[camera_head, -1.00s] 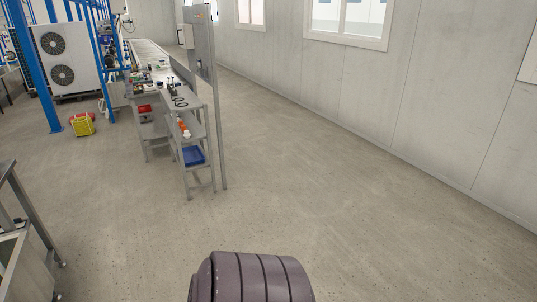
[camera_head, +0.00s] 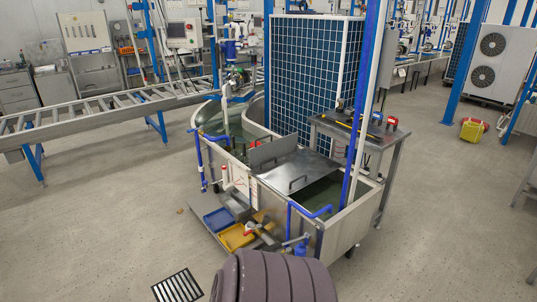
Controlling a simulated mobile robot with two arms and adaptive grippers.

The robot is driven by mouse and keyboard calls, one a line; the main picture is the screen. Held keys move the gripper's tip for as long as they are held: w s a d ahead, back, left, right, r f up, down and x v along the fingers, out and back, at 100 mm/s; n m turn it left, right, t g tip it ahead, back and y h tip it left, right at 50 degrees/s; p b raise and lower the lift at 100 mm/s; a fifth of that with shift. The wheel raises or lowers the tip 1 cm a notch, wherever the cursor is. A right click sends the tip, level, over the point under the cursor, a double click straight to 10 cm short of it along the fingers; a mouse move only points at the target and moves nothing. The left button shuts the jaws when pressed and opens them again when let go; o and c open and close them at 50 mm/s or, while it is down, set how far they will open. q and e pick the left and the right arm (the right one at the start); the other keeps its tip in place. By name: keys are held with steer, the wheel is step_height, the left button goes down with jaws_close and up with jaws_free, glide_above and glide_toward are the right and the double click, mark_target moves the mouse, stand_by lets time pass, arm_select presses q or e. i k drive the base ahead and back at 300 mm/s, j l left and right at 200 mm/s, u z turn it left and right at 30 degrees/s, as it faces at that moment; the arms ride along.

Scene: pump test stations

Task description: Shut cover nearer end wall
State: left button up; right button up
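Greenish water shows at the far-left end and beside the flat cover at the near-right end. I cannot tell from this view which cover is nearer the end wall. Neither of my grippers is in view.
A roller conveyor (camera_head: 95,118) runs behind the tank on the left. Blue pipes and posts rise around the tank. A floor grate (camera_head: 178,287) lies in front; open floor lies left and right.

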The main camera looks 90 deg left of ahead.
mark_target(288, 177)
steer(key=u, duration=2.35)
steer(key=i+u, duration=0.2)
steer(key=i+l, duration=0.5)
steer(key=i, duration=0.15)
steer(key=i+l, duration=1.05)
steer(key=i, duration=0.3)
